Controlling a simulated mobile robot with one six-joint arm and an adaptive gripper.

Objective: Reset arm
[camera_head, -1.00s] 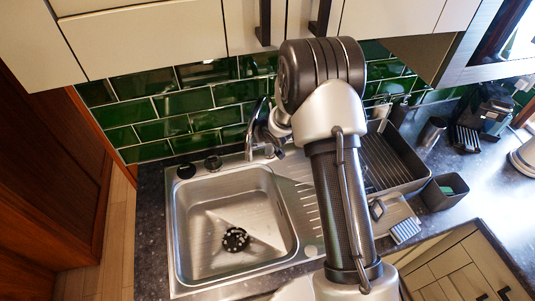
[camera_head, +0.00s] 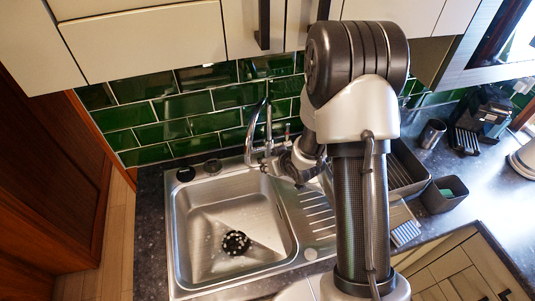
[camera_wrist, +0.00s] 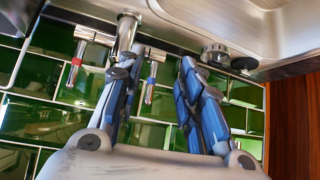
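My gripper (camera_wrist: 158,68) is open and empty in the wrist view, its two blue-padded fingers apart. Green tiles and a tap handle show behind the gap. In the head view my gripper is partly hidden by my own arm, close to the chrome tap (camera_head: 256,128) on its right side. The tap also shows in the wrist view (camera_wrist: 126,34), just beyond the left finger; I cannot tell whether they touch. My arm stands raised and bent over the counter.
The steel sink (camera_head: 191,252) has a black drain strainer (camera_head: 235,243) in it. A dark dish rack (camera_head: 410,180), a dark caddy (camera_head: 444,194) and a metal cup (camera_head: 431,133) stand to the right. Wall cupboards (camera_head: 140,38) hang above. Counter at far right has some free room.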

